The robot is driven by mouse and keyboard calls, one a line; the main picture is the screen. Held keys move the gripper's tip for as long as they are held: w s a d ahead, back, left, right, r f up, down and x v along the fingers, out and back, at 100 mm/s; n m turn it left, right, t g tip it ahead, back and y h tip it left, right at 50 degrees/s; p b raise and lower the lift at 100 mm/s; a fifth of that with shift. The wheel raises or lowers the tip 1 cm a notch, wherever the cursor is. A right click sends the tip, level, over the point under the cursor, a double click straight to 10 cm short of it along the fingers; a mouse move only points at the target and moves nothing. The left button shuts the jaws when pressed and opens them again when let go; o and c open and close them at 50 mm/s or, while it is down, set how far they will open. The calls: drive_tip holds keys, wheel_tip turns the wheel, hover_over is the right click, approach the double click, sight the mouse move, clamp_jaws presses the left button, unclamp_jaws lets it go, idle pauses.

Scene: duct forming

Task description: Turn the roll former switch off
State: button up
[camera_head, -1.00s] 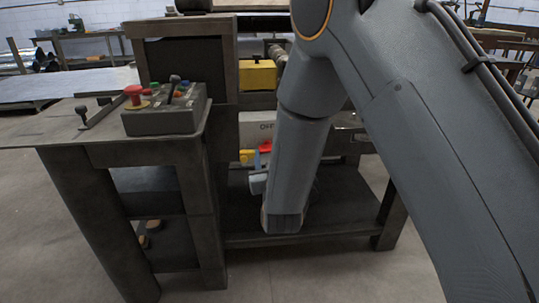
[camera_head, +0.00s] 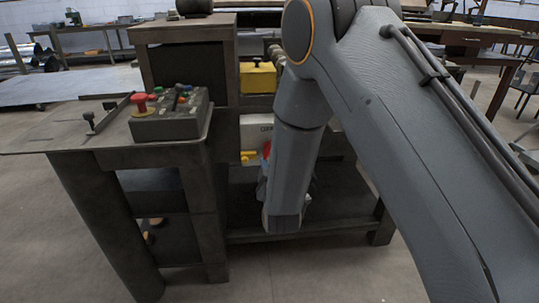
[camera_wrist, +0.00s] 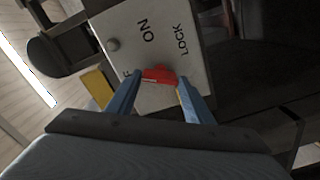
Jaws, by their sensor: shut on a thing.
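The roll former switch is a pale box (camera_wrist: 181,26) marked "ON" and "LOCK", with a red knob (camera_wrist: 159,74). In the wrist view the two blue fingers of my gripper (camera_wrist: 159,84) are shut on the red knob, one on each side. The lettering by the left finger is partly covered. In the head view the switch box (camera_head: 257,137) sits low in the machine frame, mostly behind my arm. A bit of the red knob (camera_head: 266,150) shows beside my arm, and the fingertips are hidden there.
A control box (camera_head: 172,122) with a red button and several small controls stands on the metal table (camera_head: 62,132) at left. A yellow box (camera_head: 257,77) is above the switch. A yellow part (camera_head: 249,156) is beside it. A lower shelf (camera_head: 245,215) runs beneath my arm.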

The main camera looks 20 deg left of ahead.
drive_tip(key=n+p, duration=0.2)
drive_tip(key=n, duration=0.3)
drive_tip(key=shift+n, duration=0.3)
idle(0.4)
drive_tip(key=o, duration=1.1)
drive_tip(key=shift+c, duration=0.2)
drive_tip(key=v, duration=0.8)
drive_tip(key=shift+w, duration=0.15)
